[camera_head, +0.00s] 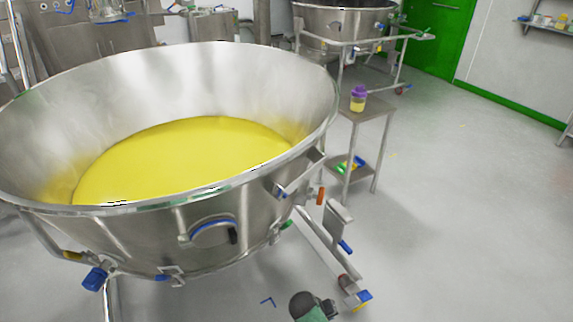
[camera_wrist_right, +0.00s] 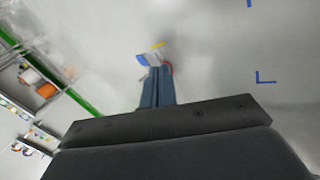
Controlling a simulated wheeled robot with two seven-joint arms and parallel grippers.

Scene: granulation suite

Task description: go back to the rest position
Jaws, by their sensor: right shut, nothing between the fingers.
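My right gripper (camera_wrist_right: 157,70) shows in the right wrist view. Its two blue-grey fingers are together, with nothing between them. It points over the pale floor; a small blue, white and yellow part (camera_wrist_right: 150,55) shows just past the fingertips, and I cannot tell how far below it is. No gripper can be made out in the head view. My left gripper is in neither view.
A large steel bowl (camera_head: 230,80) of yellow powder (camera_head: 185,160) fills the head view's left. A small steel table (camera_head: 365,115) with a purple-lidded jar (camera_head: 358,98) stands beside it. A second bowl (camera_head: 345,22) is behind. The floor (camera_head: 460,200) at right is clear.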

